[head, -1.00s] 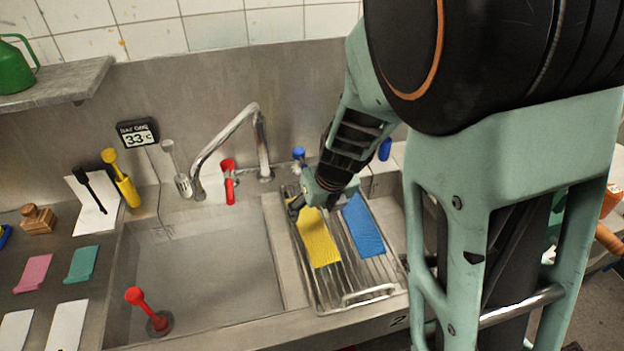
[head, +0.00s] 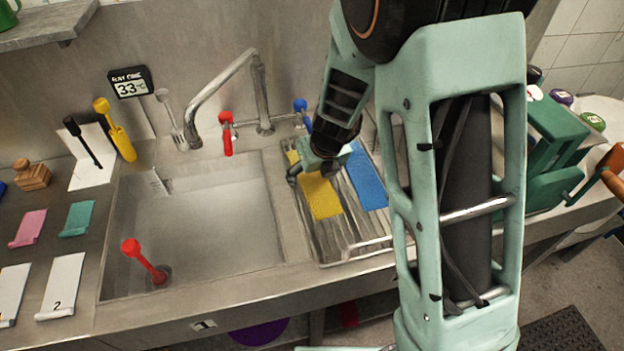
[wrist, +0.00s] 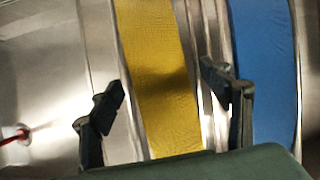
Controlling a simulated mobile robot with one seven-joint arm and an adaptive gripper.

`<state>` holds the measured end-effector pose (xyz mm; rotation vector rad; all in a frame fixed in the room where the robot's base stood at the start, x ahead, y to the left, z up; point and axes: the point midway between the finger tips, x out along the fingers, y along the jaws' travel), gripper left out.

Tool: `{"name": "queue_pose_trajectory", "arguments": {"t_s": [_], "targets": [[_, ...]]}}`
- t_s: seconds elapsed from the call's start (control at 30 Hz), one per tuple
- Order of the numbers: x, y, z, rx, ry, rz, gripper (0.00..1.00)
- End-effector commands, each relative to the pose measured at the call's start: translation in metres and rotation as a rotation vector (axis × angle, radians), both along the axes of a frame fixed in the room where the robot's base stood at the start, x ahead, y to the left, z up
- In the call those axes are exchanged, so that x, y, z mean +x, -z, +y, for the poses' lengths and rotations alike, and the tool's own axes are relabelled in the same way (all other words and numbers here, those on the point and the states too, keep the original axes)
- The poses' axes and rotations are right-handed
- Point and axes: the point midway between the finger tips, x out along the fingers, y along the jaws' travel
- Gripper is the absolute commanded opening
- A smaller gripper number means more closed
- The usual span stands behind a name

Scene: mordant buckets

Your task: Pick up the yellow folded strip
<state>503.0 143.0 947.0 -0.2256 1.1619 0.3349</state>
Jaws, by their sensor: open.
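The yellow folded strip (head: 322,197) lies lengthwise on the metal draining rack right of the sink. In the wrist view the yellow strip (wrist: 158,75) runs between my two fingers, and a shadow falls across it. My gripper (head: 312,172) is over the far part of the strip in the head view and hides some of it. In the wrist view my gripper (wrist: 165,103) is open, with one finger on each side of the strip. The right finger is over the gap between the yellow strip and the blue strip. I cannot tell how high the fingers are.
A blue strip (head: 367,182) lies on the draining rack (head: 352,250) just right of the yellow one. The sink basin (head: 200,230) with a red-handled plug (head: 146,262) is to the left. A tap (head: 222,75) and red and blue valves stand behind.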

Motion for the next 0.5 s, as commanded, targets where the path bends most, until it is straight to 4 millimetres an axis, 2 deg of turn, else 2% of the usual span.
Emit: {"name": "queue_pose_trajectory", "arguments": {"t_s": [0.07,0.43,0.5], "targets": [[-0.0002,-0.0002,0.0,0.0,0.0,0.0,0.67],[-0.0004,-0.0002,-0.0001,0.0,0.0,0.001,0.26],[-0.0002,-0.0004,-0.0002,0.0,0.0,0.0,0.24]]}}
